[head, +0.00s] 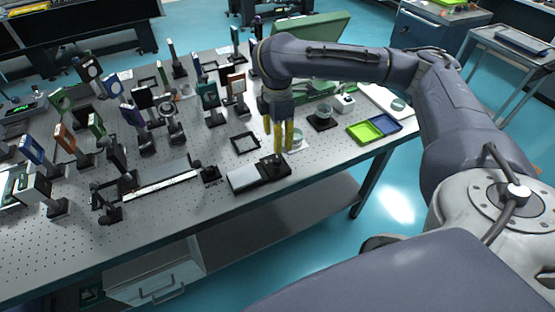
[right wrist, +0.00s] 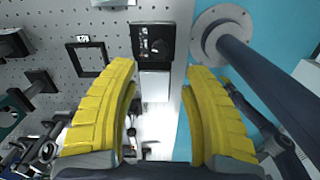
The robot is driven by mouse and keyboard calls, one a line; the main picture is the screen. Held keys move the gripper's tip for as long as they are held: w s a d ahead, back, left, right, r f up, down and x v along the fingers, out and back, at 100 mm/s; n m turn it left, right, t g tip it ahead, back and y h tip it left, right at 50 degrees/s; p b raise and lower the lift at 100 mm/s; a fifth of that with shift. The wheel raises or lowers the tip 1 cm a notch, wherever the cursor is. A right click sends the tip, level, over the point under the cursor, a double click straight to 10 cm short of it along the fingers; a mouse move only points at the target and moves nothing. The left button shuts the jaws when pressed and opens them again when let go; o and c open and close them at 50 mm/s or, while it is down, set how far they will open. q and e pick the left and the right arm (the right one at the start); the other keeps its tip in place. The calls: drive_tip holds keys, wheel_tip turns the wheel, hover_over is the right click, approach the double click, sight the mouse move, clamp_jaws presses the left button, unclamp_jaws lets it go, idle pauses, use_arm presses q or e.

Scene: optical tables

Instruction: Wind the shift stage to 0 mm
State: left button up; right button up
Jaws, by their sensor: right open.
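What looks like the shift stage (head: 243,179) is a low unit near the front edge of the table, with a pale flat plate and a black block (head: 273,166) at its right end. In the right wrist view the black block (right wrist: 153,44) and the pale plate (right wrist: 155,86) show between and beyond the yellow fingers. My right gripper (head: 278,150) points down above the black block, open and empty, apart from it. Its fingers (right wrist: 160,70) are spread wide in the wrist view. The stage's scale reading is too small to tell. My left gripper is not in view.
A square black frame (head: 245,142) lies just behind the stage. A long rail (head: 160,186) lies to its left. Many upright optic mounts crowd the table's left and back. Green (head: 364,132) and blue (head: 385,124) trays sit at the right edge. Bare perforated tabletop lies front left.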

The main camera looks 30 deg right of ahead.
sight(278, 158)
drive_tip(key=shift+f, duration=4.95)
drive_tip(key=shift+o, duration=0.2)
clamp_jaws()
